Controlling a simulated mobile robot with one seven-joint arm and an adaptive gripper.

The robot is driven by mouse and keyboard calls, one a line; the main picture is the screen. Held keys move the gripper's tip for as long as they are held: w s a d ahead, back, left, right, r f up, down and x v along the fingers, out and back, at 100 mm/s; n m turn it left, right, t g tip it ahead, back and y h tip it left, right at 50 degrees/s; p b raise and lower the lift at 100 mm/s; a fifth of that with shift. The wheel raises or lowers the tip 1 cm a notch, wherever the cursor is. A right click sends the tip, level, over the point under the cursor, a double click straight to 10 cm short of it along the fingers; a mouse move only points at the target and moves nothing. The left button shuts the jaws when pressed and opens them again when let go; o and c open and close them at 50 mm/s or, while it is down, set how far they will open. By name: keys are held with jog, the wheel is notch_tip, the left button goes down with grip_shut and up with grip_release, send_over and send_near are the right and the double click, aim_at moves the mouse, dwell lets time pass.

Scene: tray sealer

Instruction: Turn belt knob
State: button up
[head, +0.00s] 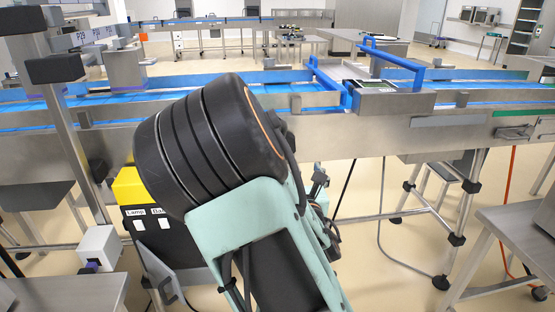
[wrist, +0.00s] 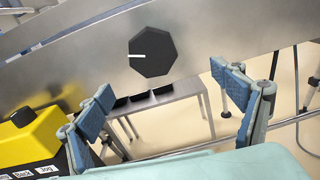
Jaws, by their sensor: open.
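The belt knob (wrist: 153,52) is a dark, many-sided knob with a white pointer line on its left side. It sits on the grey metal side panel of the conveyor in the wrist view. My gripper (wrist: 168,102) is open and empty, with blue-grey finger pads to the left and right. The knob lies above and between the fingertips in the picture, apart from both. In the head view my arm stands in front of the conveyor; the knob cannot be made out there.
A yellow-topped black control box (head: 130,187) with labels stands left of my arm, and it also shows in the wrist view (wrist: 32,140). The conveyor (head: 340,130) with blue belt and rails runs across. A metal table (head: 510,225) stands at the right.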

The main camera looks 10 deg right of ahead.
jog(key=w+a+n+b, duration=0.1)
jog(key=w+b, duration=0.1)
jog(key=w, duration=0.9)
jog(key=shift+f+y, duration=0.15)
jog(key=shift+y, duration=0.15)
jog(key=shift+s, duration=0.1)
jog(key=c, duration=1.2)
